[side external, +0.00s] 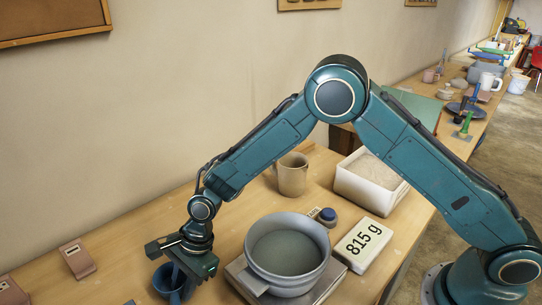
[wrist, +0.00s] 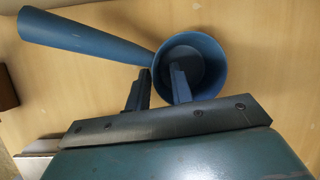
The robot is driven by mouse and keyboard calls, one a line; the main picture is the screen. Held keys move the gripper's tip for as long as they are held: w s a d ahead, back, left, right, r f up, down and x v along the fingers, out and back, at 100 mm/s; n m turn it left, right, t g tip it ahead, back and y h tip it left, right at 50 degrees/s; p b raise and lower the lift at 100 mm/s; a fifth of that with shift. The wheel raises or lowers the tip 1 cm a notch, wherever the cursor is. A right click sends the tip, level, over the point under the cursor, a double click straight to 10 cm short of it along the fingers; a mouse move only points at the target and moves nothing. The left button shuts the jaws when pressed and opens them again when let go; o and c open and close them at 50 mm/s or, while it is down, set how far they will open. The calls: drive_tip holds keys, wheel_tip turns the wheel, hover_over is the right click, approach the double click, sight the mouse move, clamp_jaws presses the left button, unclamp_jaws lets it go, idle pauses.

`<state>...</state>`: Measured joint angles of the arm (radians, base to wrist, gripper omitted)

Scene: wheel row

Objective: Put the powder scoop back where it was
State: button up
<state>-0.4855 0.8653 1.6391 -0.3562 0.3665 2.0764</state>
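The blue powder scoop (wrist: 208,62) has a round cup and a long tapered handle (wrist: 80,38). In the wrist view the cup's mouth faces the camera and the handle points to the upper left. My gripper (wrist: 161,72) has one finger inside the cup and the other outside, beside the handle's root. A gap shows between the fingers and the rim, so they look open around the wall. In the side view the scoop (side external: 166,288) is at the lower left under my gripper (side external: 181,268). I cannot tell whether its base touches the table.
A grey bowl (side external: 287,284) with grey contents stands on a scale, right of my gripper. The display (side external: 365,242) reads 815 g. A beige mug (side external: 291,175), a white tub of powder (side external: 371,183) and a dark blue knob (side external: 327,214) stand behind. A pinkish block (side external: 77,258) is left.

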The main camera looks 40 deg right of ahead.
drive_tip(key=shift+r, duration=0.15)
drive_tip(key=v, duration=1.2)
idle(0.3)
idle(0.4)
drive_tip(key=s+d+r+n+t+h, duration=0.15)
drive_tip(key=s+d+r+n, duration=0.25)
drive_tip(key=d+r, duration=0.4)
drive_tip(key=s+d+r+n+t+h, duration=0.1)
drive_tip(key=s+d+r+n+t, duration=0.1)
drive_tip(key=s+d+r+n, duration=0.4)
drive_tip(key=s+d+r+n+t+h, duration=0.1)
drive_tip(key=s+d+n, duration=0.5)
drive_tip(key=s+d, duration=0.8)
wheel_tip(320, 180, up, 2)
drive_tip(key=shift+s+d+r+h, duration=0.1)
drive_tip(key=shift+s+d+h, duration=0.15)
drive_tip(key=shift+s+h, duration=0.7)
